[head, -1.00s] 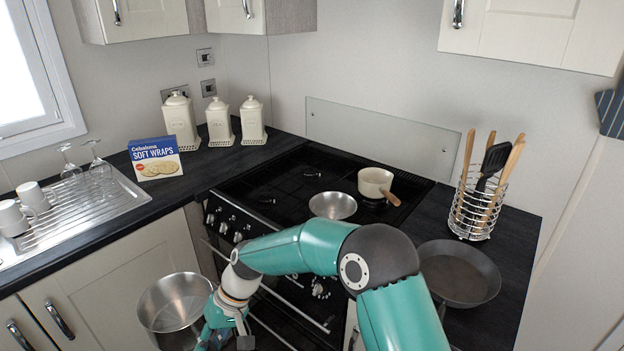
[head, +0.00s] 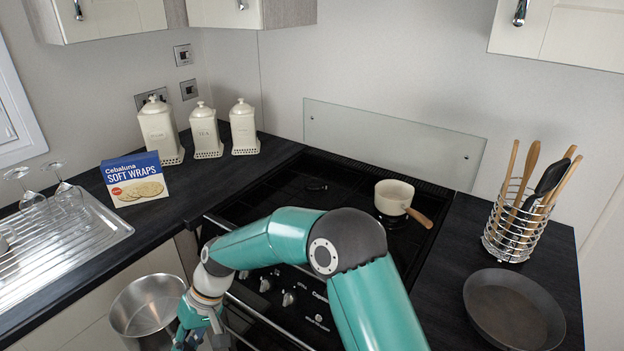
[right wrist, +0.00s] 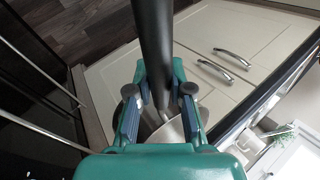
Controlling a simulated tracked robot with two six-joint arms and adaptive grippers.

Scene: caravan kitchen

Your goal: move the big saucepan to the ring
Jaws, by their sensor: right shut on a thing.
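The big steel saucepan (head: 142,314) is at the lower left in the head view, in front of the cupboards and below worktop height. My right gripper (head: 195,334) is beside it. In the right wrist view my right gripper (right wrist: 160,100) is shut on its long dark handle (right wrist: 154,42), and part of the steel pan (right wrist: 168,133) shows beyond the fingers. The black hob (head: 335,172) is behind my right arm. A cream pan (head: 394,196) with a wooden handle stands at its back right. The front of the hob is partly hidden. My left gripper is out of view.
A dark frying pan (head: 512,310) and a wire utensil holder (head: 520,225) are on the right worktop. A wraps box (head: 136,180), cream canisters (head: 205,130) and a draining rack (head: 75,235) with glasses are left. The oven rail (head: 255,310) is near my arm.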

